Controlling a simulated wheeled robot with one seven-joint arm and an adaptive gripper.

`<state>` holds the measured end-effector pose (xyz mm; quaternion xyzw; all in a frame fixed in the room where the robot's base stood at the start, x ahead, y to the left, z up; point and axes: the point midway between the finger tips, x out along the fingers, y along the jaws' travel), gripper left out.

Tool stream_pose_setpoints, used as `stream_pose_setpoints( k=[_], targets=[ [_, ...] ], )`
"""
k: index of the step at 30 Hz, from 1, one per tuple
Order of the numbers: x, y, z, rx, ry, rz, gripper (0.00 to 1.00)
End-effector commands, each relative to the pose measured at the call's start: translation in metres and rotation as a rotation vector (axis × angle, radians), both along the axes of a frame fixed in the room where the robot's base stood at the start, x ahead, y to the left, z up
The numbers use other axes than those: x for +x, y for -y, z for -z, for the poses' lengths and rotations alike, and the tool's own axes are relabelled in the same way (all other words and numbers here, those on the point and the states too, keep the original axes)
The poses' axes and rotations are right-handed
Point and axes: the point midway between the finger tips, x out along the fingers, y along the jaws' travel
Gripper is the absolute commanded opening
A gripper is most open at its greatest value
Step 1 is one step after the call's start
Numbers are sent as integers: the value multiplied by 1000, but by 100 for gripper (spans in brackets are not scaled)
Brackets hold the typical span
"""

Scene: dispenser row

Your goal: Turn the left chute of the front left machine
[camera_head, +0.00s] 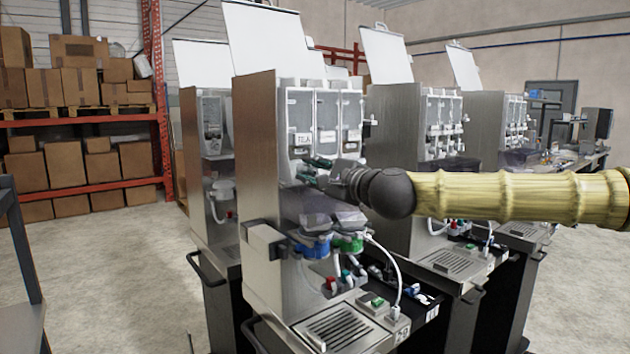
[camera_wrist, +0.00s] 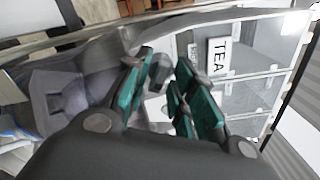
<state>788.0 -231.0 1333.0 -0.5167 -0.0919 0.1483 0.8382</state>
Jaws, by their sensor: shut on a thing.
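The front left machine (camera_head: 258,150) stands upright in the middle of the head view, with a row of clear-fronted canisters at its top. The leftmost canister (camera_head: 300,112) bears a TEA label, which also shows in the wrist view (camera_wrist: 220,55). My gripper (camera_head: 312,170) reaches in from the right, just below this canister. Its green-padded fingers are shut on the left chute (camera_wrist: 160,72), a small grey part between them in the wrist view. In the head view the fingers and wrist mostly hide the chute, and its exact turn cannot be told.
Blue (camera_head: 312,246) and green (camera_head: 349,243) rimmed funnels sit below my gripper. A white hose (camera_head: 388,262) curves down to the drip tray (camera_head: 338,328). An open lid (camera_head: 268,40) rises above. Other machines (camera_head: 395,130) stand behind and to the right.

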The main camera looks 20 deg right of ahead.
Motion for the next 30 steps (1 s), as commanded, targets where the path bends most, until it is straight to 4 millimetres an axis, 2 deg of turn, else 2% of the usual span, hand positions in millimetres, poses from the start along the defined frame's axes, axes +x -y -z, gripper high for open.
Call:
stream_pose_setpoints(
  k=[20, 21, 30],
  targets=[
    [-1, -2, 2, 54, -24, -4, 1],
    [-1, -2, 3, 54, -24, -4, 32],
    [-1, -2, 3, 54, -25, -4, 32]
  ],
)
